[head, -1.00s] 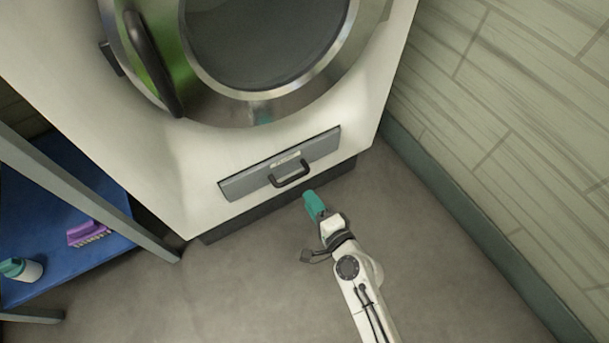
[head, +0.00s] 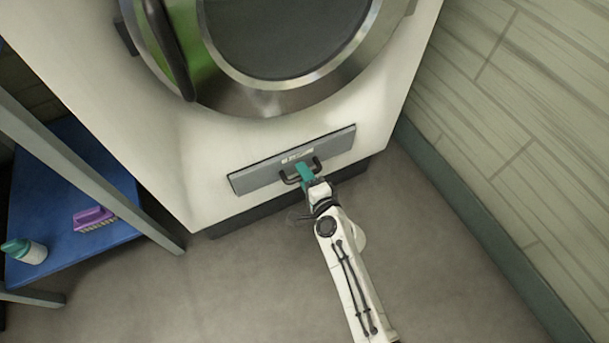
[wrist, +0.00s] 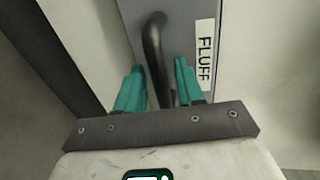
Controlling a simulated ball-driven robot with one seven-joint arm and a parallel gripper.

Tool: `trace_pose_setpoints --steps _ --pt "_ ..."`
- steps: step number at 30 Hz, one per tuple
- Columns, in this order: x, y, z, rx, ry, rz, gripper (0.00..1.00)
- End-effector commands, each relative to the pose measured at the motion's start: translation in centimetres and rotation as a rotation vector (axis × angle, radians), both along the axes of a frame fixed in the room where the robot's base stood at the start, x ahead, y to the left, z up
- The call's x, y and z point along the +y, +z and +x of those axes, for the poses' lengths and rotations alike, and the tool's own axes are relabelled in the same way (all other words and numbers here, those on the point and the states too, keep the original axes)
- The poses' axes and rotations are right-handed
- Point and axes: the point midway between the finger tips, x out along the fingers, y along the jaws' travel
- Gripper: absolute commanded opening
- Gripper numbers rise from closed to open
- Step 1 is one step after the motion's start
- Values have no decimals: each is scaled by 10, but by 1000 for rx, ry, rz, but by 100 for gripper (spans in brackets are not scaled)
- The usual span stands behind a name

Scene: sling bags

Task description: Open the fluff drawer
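The fluff drawer (head: 253,177) is a grey panel low on the front of the white machine, and it looks flush with the front. Its black handle (head: 318,163) is partly hidden by my gripper (head: 304,172) in the head view. In the wrist view the handle (wrist: 155,50) runs down between the two teal fingers of my gripper (wrist: 158,85). The fingers stand apart, one on each side of the handle, with gaps showing. A white FLUFF label (wrist: 204,55) is on the drawer to the right of the handle.
The white machine (head: 190,150) has a large round door above the drawer. A blue shelf (head: 60,230) at left carries a purple brush (head: 93,219) and a teal-capped bottle (head: 25,251). A tiled wall (head: 530,130) stands at right. The floor in front is clear.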

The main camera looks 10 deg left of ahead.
Motion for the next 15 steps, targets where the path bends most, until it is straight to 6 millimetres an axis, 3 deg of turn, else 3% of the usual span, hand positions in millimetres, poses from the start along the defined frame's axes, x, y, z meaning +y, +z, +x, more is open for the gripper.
trace_pose_setpoints --steps 2,12,15 --pt "0 0 0 0 0 0 34" --pt "0 0 0 0 0 0 2" --pt "0 0 0 0 0 0 0"
